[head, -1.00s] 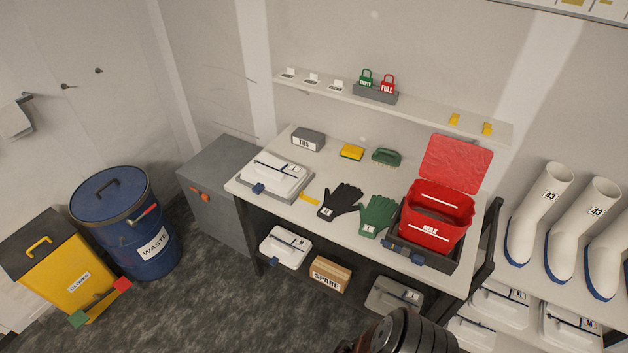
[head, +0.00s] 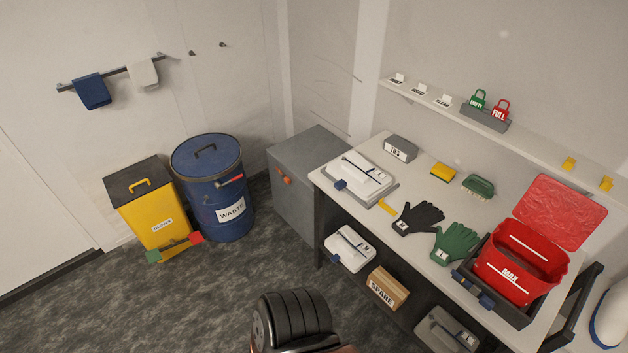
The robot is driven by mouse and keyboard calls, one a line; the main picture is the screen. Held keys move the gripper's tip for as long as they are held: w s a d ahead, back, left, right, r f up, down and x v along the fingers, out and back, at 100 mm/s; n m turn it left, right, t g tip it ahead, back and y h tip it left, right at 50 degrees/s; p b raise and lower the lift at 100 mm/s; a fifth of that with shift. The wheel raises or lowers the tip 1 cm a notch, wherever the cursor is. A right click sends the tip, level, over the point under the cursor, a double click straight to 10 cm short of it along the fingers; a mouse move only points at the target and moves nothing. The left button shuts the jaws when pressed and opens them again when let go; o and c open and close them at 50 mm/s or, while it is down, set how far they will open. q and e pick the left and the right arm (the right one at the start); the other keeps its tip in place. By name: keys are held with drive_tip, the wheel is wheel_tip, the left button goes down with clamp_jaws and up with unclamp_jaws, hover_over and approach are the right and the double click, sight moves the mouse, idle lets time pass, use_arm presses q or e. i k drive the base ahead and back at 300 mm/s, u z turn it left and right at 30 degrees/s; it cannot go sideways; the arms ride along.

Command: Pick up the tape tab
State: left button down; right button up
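A small yellow strip (head: 388,206), which looks like the tape tab, lies on the white bench top (head: 400,180). It is at the front edge, between the white lidded case (head: 361,174) and the black glove (head: 418,217). Neither of my grippers is in view. A dark ribbed part of my own arm shows at the bottom centre, well short of the bench.
The green glove (head: 455,244) and red bucket (head: 520,260) stand farther right on the bench. A grey cabinet (head: 300,185), blue waste drum (head: 208,190) and yellow bin (head: 150,215) stand left. The dark floor before them is clear.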

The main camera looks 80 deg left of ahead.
sight(386, 207)
drive_tip(key=u, duration=2.15)
